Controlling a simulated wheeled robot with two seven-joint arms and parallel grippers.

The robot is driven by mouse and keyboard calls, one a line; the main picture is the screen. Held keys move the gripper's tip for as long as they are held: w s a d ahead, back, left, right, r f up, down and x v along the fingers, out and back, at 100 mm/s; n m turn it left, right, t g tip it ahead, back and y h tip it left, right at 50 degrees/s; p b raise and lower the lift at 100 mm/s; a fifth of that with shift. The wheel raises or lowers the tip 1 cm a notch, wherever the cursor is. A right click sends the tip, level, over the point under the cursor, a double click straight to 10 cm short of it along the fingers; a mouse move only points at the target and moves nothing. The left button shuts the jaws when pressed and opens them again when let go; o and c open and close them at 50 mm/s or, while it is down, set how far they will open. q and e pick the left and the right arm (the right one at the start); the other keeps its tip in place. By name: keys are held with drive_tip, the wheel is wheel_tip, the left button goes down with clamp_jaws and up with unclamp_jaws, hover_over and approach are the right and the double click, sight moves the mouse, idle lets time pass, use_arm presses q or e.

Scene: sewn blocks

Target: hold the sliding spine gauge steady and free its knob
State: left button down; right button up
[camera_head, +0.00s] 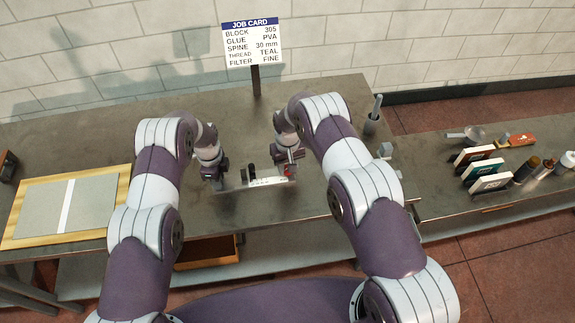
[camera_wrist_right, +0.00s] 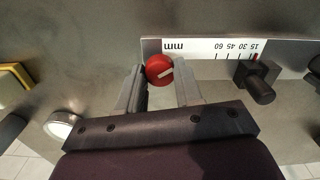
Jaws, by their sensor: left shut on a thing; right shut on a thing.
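The spine gauge (camera_head: 266,182) lies near the front edge of the bench, with a white scale (camera_wrist_right: 205,46) marked 15, 30, 45, 60 and mm. A black slider (camera_wrist_right: 257,82) sits on it, with a small red mark by the 15. The red knob (camera_wrist_right: 160,70), with a white line across its face, is at the mm end. My right gripper (camera_head: 289,161) is shut on the knob; the right wrist view shows a finger on each side of it. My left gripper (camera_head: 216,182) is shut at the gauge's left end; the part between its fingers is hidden.
The job card (camera_head: 253,42) stands behind the gauge and reads spine 30 mm. A gold-edged board (camera_head: 95,205) lies at the left, and a grey pot (camera_head: 372,124) stands at the right. Books (camera_head: 480,166) and bottles (camera_head: 527,168) stand on the right bench. Bare bench surrounds the gauge.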

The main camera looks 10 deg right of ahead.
drive_tip(key=n, duration=0.6)
drive_tip(key=shift+n, duration=0.3)
drive_tip(key=n, duration=0.4)
drive_tip(key=shift+n, duration=0.7)
drive_tip(key=o, duration=1.1)
drive_tip(key=shift+c, duration=0.2)
wheel_tip(320, 180, up, 12)
